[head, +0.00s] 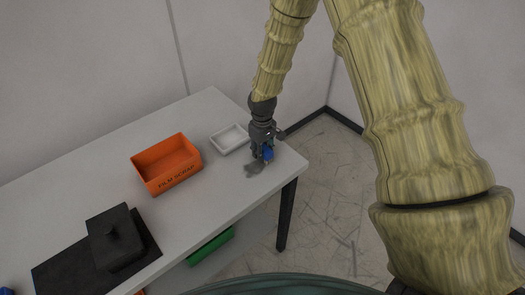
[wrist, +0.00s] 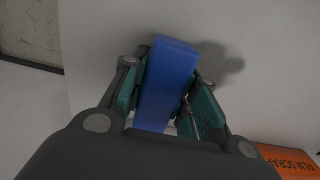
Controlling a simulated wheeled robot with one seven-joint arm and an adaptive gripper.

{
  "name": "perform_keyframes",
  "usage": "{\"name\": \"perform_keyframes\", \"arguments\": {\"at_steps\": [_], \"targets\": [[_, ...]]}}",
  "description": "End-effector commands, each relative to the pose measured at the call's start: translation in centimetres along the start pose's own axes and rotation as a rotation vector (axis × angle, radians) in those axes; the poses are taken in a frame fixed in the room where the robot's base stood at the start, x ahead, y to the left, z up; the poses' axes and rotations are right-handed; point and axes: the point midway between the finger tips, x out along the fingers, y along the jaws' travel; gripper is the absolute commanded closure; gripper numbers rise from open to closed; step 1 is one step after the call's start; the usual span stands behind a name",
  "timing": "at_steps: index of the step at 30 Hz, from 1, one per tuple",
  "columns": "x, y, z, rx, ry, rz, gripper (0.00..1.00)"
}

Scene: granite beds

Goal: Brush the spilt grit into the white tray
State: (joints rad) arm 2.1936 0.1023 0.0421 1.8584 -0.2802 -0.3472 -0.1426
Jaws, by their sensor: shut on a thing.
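The white tray (head: 216,143) sits near the far edge of the white table, just left of my gripper in the head view. My gripper (head: 264,152) is over the table's right end. It is shut on a blue block-like thing (wrist: 168,82), which lies between the two fingers in the wrist view and also shows in the head view (head: 268,153). I cannot see bristles on it. A dark grey patch (head: 253,170) lies on the table beside and below my gripper; I cannot tell whether it is grit or shadow. No separate grains can be made out.
An orange bin (head: 166,181) with black lettering stands left of the tray; its corner shows in the wrist view (wrist: 288,160). A black lidded box (head: 116,254) on a dark mat is at the near left. The table's right edge is close to my gripper.

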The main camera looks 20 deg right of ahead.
Motion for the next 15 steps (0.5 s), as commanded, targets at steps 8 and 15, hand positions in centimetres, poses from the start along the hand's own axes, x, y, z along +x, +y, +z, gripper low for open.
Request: {"name": "perform_keyframes", "arguments": {"at_steps": [8, 15], "targets": [[0.58, 0.0, -0.01, 0.0, 0.0, 0.0, 1.0], [0.73, -0.05, -0.01, 0.0, 0.0, 0.0, 1.0]]}}
